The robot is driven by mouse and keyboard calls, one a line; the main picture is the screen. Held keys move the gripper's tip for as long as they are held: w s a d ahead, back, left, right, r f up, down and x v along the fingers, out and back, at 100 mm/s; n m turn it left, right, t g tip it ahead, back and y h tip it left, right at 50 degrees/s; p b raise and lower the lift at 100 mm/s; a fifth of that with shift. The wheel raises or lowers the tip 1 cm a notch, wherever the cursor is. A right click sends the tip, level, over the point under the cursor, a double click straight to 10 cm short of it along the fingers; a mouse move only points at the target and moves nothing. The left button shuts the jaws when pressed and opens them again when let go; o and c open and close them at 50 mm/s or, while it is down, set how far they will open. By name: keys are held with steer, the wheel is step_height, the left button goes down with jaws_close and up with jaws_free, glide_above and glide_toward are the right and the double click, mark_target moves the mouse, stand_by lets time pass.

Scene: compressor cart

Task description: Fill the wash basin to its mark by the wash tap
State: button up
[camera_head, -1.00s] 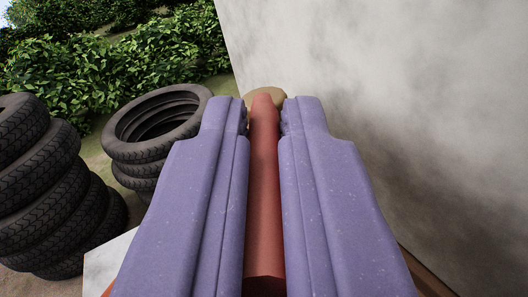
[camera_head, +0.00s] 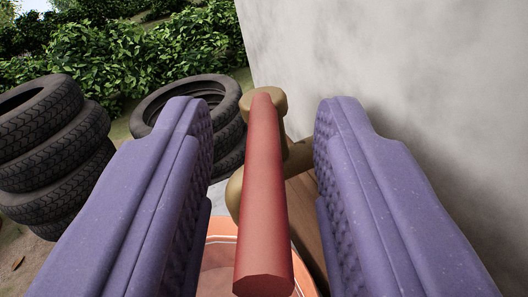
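The wash tap shows in the middle of the head camera view, with a long red lever handle (camera_head: 263,195) on a brass body (camera_head: 236,193). My gripper (camera_head: 262,125) is open, its two purple fingers standing either side of the red handle with a clear gap on each side. The handle's near end points toward the camera. An orange-rimmed basin (camera_head: 221,239) shows partly below the handle, between the fingers. Most of the basin, its mark and the tap's outlet are hidden, and I cannot tell the water level.
A pale grey wall (camera_head: 400,70) rises close on the right, behind the tap. A brown wooden surface (camera_head: 304,215) lies beside the basin. Stacks of black tyres (camera_head: 50,150) stand on the ground at the left, with green hedge (camera_head: 150,50) behind.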

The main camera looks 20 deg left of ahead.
steer(key=p+v, duration=0.1)
steer(key=v, duration=0.6)
steer(key=shift+s+p, duration=0.35)
steer(key=shift+s, duration=0.05)
steer(key=shift+d, duration=0.1)
